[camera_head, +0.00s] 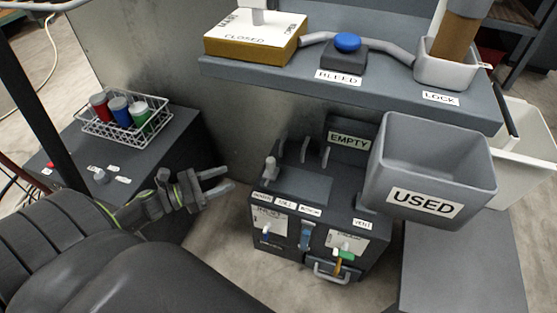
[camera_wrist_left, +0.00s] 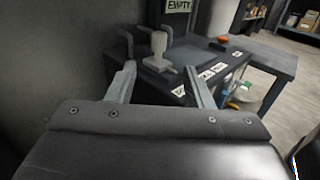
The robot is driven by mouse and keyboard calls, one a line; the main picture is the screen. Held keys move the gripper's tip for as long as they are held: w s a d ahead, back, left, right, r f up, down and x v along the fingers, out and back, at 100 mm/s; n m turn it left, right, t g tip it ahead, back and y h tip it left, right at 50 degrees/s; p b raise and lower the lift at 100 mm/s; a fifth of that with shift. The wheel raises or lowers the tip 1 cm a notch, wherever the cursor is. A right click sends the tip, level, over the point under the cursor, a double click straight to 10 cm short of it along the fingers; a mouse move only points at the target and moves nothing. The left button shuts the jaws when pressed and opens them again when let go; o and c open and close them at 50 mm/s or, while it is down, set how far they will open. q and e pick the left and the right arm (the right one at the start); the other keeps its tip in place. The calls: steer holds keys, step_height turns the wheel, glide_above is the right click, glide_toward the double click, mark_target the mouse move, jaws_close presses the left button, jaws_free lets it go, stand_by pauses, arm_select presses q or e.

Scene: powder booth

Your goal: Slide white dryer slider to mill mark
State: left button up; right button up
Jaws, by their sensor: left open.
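The white dryer slider (camera_head: 270,168) is a pale upright knob at the left end of the dark machine's top (camera_head: 300,186). In the left wrist view the slider (camera_wrist_left: 158,48) stands just beyond the fingertips, roughly between them. A row of small white labels runs along the machine's front edge; the middle label (camera_head: 286,204) seems to read mill, but the print is small. The slider is near the left label. My left gripper (camera_head: 229,178) is open and empty, left of the slider and apart from it. My right gripper is out of view.
A grey USED bin (camera_head: 435,160) stands right of the machine, with an EMPTY sign (camera_head: 349,141) behind. Bent grey hooks (camera_head: 305,150) rise at the machine's back. A shelf (camera_head: 350,82) overhangs it. A wire basket of jars (camera_head: 124,118) sits left.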

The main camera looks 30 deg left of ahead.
mark_target(277, 170)
arm_select(q)
steer(key=b+x, duration=0.1)
steer(key=x, duration=1.5)
steer(key=shift+w+d+b, duration=0.1)
steer(key=shift+w+b, duration=0.3)
jaws_close()
steer(key=shift+d, duration=0.1)
